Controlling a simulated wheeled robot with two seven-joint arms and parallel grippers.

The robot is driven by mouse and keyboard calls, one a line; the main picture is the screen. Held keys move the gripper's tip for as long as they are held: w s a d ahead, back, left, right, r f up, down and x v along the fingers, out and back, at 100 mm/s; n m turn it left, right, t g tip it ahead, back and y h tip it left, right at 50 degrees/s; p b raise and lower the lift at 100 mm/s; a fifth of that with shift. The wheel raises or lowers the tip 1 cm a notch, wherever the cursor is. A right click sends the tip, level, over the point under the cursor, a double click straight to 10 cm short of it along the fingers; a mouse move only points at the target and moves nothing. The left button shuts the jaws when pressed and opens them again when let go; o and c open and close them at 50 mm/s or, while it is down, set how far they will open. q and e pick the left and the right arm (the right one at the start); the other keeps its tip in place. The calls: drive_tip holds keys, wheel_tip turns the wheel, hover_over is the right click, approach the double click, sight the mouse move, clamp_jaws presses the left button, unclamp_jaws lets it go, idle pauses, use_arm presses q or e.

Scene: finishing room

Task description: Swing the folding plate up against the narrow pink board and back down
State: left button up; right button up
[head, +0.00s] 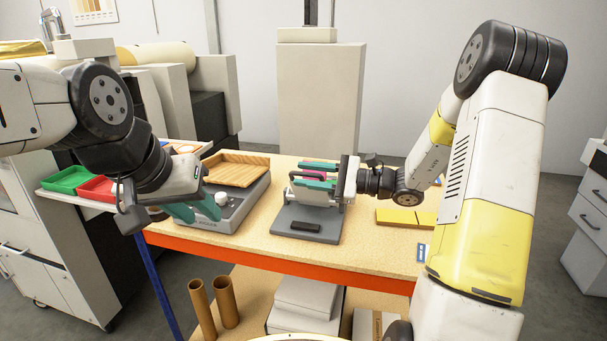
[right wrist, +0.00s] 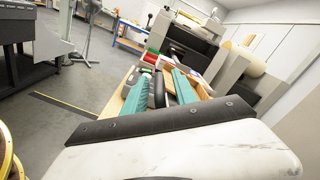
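The narrow pink board (head: 315,174) shows in the head view as a small pink strip, framed by my right gripper's teal fingers. A flat grey plate (head: 322,232) with a black bar (head: 303,223) lies below and in front of it; I take this to be the folding plate, lying down. My right gripper (head: 317,175) is above the plate's back part, its fingers apart. In the right wrist view its fingers (right wrist: 155,95) are wide apart too; a dark bar shows between them, contact unclear. My left gripper (head: 195,212) is open and empty, in front of the grey machine.
A grey machine (head: 236,208) with a wooden tray (head: 237,166) stands left of the plate. Yellow blocks (head: 397,217) lie to the right. Green (head: 68,180) and red (head: 95,188) bins sit far left. The bench front (head: 270,264) is orange.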

drive_tip(key=v, duration=0.7)
drive_tip(key=shift+s+d, duration=0.1)
drive_tip(key=shift+d, duration=0.25)
